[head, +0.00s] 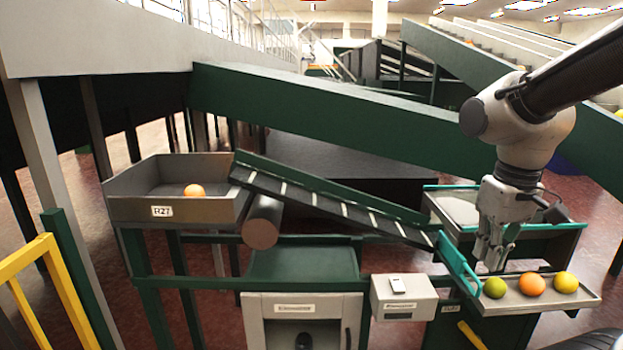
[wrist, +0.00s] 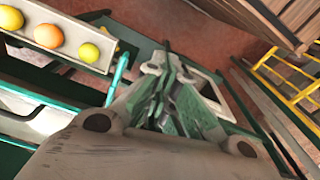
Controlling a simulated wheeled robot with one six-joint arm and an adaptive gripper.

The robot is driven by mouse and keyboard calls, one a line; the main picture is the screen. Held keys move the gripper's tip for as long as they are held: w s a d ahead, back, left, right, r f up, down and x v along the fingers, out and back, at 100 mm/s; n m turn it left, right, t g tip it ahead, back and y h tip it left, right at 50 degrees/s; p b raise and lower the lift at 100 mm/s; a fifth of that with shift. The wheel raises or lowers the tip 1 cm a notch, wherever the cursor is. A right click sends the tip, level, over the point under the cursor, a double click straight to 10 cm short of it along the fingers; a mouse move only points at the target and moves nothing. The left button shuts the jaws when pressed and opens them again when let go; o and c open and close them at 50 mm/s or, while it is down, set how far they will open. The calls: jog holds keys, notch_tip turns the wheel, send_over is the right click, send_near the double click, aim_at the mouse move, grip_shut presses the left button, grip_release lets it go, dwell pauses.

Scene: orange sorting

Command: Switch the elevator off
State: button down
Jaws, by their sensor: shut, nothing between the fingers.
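The elevator (head: 330,203) is a sloping dark belt with pale cleats and green sides, rising from the lower right to the grey bin at the left. A grey control box (head: 404,305) stands near its lower end. A small white switch (head: 397,285) sits on the box's top; its setting is too small to tell. My gripper (head: 490,262) is shut and empty, pointing down to the right of the box and apart from it, beside the fruit tray. In the wrist view my gripper (wrist: 172,65) shows closed fingers; I cannot make out the switch there.
The tray (head: 517,302) holds a green fruit (head: 495,287), an orange one (head: 532,284) and a yellow one (head: 565,282). An orange (head: 194,190) lies in the bin (head: 180,211) marked R27. A teal-edged guide (head: 458,264) stands between the box and the tray. A yellow rail (head: 30,262) is at left.

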jog(key=s+d+r+m+t, duration=0.2)
jog(key=s+d+r+t, duration=0.1)
jog(key=s+d+r, duration=0.1)
notch_tip(320, 180, up, 2)
jog(key=shift+s+d+t, duration=0.3)
jog(key=shift+s+d, duration=0.1)
jog(key=shift+s, duration=0.25)
